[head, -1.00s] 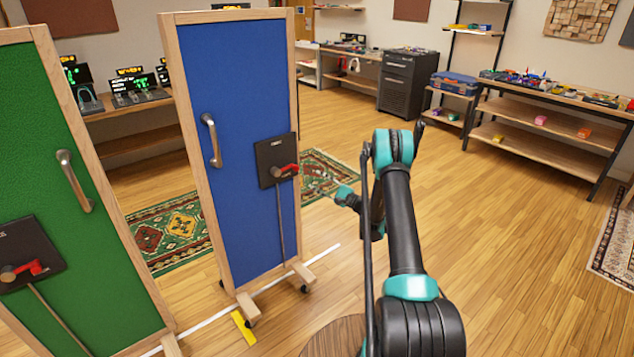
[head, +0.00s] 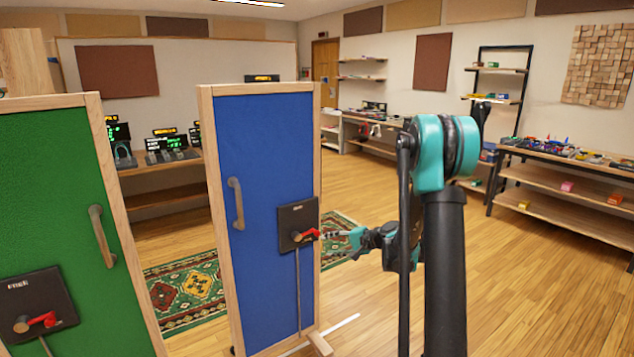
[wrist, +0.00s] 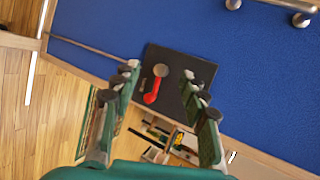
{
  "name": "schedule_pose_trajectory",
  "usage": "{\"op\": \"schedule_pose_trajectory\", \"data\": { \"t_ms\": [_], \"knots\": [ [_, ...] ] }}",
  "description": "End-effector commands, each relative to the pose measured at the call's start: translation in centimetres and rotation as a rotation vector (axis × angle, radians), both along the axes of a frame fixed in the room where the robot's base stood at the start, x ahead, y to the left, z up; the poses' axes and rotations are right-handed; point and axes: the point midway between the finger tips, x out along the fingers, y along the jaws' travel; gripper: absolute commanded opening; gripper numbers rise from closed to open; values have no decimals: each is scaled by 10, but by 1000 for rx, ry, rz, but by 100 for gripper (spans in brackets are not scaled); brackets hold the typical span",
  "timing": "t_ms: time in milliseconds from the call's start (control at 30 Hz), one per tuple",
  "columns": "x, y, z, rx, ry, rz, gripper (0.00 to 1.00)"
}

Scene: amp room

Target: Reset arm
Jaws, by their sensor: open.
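My arm reaches forward on the right of the head view, bent at a teal joint. My gripper (head: 338,236) is at the right edge of the blue panel (head: 262,150), close to its black plate (head: 298,215) with a red lever (head: 306,235). In the wrist view my gripper (wrist: 160,82) is open, its two fingers apart with nothing held between them. The black plate (wrist: 185,68) and red lever (wrist: 152,92) show between and beyond the fingers. Whether a fingertip touches the plate or lever I cannot tell.
A green panel (head: 62,180) with a handle and a red lever stands at the left. A patterned rug (head: 185,288) lies behind the panels. Shelves (head: 560,180) with small items line the right wall. The wooden floor (head: 520,290) at the right is clear.

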Motion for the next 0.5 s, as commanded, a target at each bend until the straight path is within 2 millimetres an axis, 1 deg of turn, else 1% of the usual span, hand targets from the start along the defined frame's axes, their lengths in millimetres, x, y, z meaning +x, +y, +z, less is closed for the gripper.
{"op": "schedule_pose_trajectory", "data": {
  "t_ms": [33, 167, 200, 367, 500],
  "knots": [
    [-17, -1, 5, -52, -2, 13, 44],
    [-57, -7, 10, -191, -10, 45, 44],
    [-70, -10, 11, -235, -12, 57, 44],
    [-123, -24, 12, -405, -20, 100, 44],
    [-172, -40, 10, -554, -24, 142, 44]
  ]
}}
